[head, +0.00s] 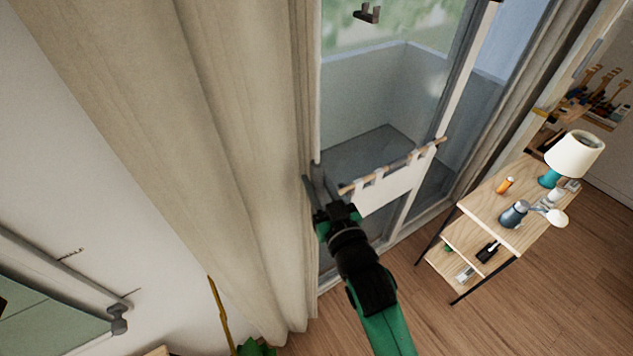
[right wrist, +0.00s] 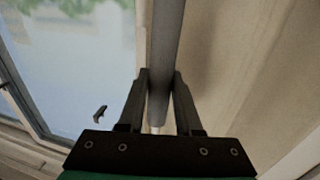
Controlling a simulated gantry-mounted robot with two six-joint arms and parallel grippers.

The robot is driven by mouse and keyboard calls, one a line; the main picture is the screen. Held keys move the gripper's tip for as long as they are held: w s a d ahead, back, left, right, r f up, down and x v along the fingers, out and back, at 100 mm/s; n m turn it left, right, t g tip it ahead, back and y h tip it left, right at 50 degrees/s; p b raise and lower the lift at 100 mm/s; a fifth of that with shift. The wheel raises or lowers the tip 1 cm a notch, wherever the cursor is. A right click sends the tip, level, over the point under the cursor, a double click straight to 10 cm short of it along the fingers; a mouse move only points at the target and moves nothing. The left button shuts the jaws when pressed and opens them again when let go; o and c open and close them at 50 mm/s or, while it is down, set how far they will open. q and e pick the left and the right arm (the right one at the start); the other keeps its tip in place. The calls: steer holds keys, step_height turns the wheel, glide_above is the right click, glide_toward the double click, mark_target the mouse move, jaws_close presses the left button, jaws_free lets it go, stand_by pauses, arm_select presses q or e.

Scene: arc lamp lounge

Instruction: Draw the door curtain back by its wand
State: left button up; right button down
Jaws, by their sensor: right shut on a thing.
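The beige door curtain (head: 220,130) hangs in folds at the left of the glass door (head: 385,75) in the head view. Its pale wand (head: 317,100) hangs upright along the curtain's right edge. In the right wrist view the grey wand (right wrist: 167,50) runs down between the fingers, with the curtain (right wrist: 240,60) to its right and glass to its left. My right gripper (head: 315,188) is shut on the wand near its lower end; it also shows in the right wrist view (right wrist: 160,95). My left gripper is not in view.
A wooden shelf unit (head: 480,205) with a lamp (head: 572,155) and small items stands at the right. A second curtain (head: 510,90) hangs at the door's right side. A white cloth (head: 388,188) on a wooden rod is beside my right gripper. The wooden floor (head: 400,270) has free room.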

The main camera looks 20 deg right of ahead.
steer(key=shift+a, duration=0.2)
steer(key=c, duration=0.6)
jaws_free()
steer(key=shift+a, duration=0.1)
steer(key=s+b, duration=0.1)
steer(key=s, duration=1)
steer(key=shift+s+d, duration=0.35)
steer(key=shift+d, duration=0.1)
